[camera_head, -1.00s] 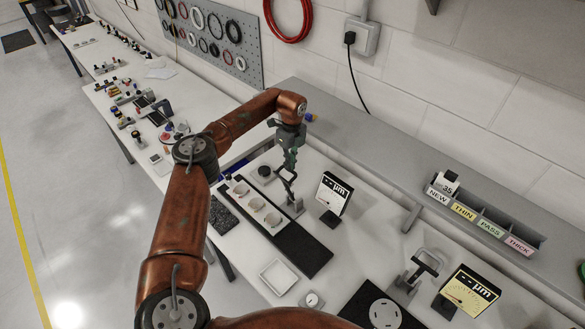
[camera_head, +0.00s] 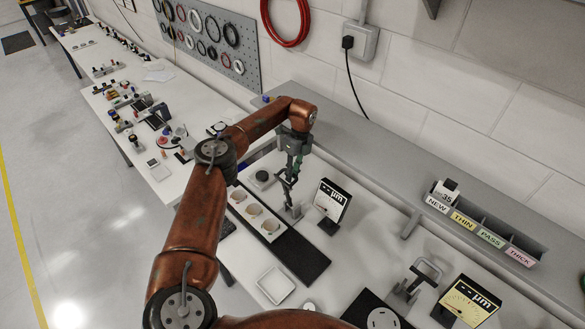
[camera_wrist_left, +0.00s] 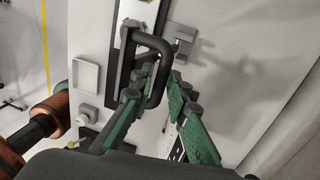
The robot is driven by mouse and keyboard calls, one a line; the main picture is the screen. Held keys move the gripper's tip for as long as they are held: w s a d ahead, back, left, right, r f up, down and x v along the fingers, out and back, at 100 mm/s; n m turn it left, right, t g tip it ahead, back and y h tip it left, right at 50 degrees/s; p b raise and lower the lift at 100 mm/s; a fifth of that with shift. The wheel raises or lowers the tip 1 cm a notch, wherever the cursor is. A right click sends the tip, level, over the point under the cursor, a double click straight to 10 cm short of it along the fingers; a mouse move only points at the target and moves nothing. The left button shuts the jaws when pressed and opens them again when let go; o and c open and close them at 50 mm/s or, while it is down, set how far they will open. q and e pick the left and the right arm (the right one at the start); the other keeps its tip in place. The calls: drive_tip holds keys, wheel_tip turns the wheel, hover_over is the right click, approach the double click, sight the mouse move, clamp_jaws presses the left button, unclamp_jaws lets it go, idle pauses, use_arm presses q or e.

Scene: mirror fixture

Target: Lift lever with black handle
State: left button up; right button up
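A lever with a black U-shaped handle (camera_wrist_left: 145,40) shows in the left wrist view. In the head view this black handle (camera_head: 286,186) stands up from a small grey base (camera_head: 295,212) beside a black-and-white gauge display (camera_head: 332,200). My left gripper (camera_wrist_left: 158,78) has green fingers that are apart, with one side bar of the handle between their tips. I see no clear contact on both sides. In the head view the left gripper (camera_head: 291,170) points down at the handle and partly covers it. My right gripper is not in view.
A second lever with a dark handle (camera_head: 427,272) stands at the right, near a yellow gauge display (camera_head: 470,300). A black strip (camera_head: 303,256) bears several round pieces. A white tray (camera_head: 275,285) lies in front. Labelled bins (camera_head: 480,232) sit on the back shelf.

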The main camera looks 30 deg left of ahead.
use_arm(q)
drive_tip(key=shift+o, duration=0.7)
drive_tip(key=shift+w+a+r, duration=0.15)
drive_tip(key=shift+w, duration=0.3)
drive_tip(key=shift+o, duration=0.5)
drive_tip(key=shift+a, duration=0.1)
drive_tip(key=shift+s+r, duration=0.15)
drive_tip(key=shift+r, duration=0.05)
drive_tip(key=shift+s+r, duration=0.15)
drive_tip(key=shift+r, duration=0.3)
drive_tip(key=v, duration=1.1)
drive_tip(key=shift+r, duration=0.25)
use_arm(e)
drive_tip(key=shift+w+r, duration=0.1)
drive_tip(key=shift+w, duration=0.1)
use_arm(q)
drive_tip(key=shift+s+a, duration=0.15)
